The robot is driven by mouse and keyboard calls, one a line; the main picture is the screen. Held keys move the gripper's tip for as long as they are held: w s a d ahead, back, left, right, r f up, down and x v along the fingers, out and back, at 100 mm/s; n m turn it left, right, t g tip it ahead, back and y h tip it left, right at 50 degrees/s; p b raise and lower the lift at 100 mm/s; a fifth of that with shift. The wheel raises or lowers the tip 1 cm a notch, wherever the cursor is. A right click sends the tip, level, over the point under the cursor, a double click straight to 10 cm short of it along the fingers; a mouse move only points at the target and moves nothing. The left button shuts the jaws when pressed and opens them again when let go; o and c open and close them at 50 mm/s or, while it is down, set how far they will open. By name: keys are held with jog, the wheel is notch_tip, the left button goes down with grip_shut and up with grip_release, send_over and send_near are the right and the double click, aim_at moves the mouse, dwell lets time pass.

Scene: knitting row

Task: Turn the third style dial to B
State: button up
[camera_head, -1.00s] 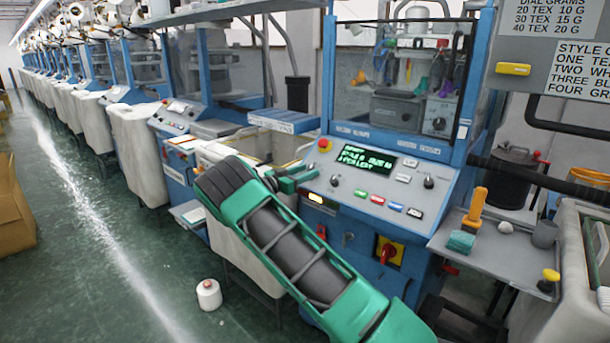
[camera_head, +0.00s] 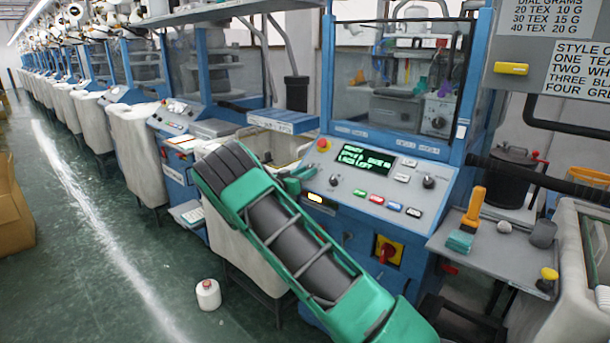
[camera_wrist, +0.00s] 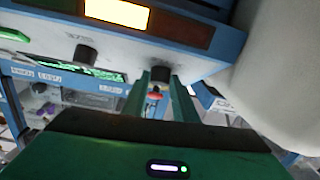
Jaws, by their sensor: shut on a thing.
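My gripper (camera_wrist: 165,93) has its two green fingers shut on a small black dial (camera_wrist: 161,74) on the machine's sloped grey panel (camera_wrist: 50,20). In the head view the gripper (camera_head: 299,178) reaches the left end of that panel, and its green fingers hide the dial. A second black knob (camera_wrist: 87,53) sits beside the held one, with small upside-down lettering by it. It also shows in the head view (camera_head: 333,180). The held dial's pointer and letters cannot be read.
The panel has a lit green-text display (camera_head: 364,160), a red button (camera_head: 323,145), coloured buttons (camera_head: 394,207) and a further knob (camera_head: 428,182). A side shelf (camera_head: 480,255) holds a yellow-handled tool (camera_head: 474,208). A white bin (camera_wrist: 275,60) is close beside the gripper.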

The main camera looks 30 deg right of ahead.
jog(key=shift+w+a+r, duration=0.1)
jog(key=shift+w+a, duration=0.1)
jog(key=shift+w, duration=0.05)
jog(key=o, duration=0.9)
jog(key=shift+o, duration=0.7)
jog(key=shift+s, duration=0.1)
jog(key=v, duration=1)
jog(key=shift+a, duration=0.35)
jog(key=shift+s, duration=0.1)
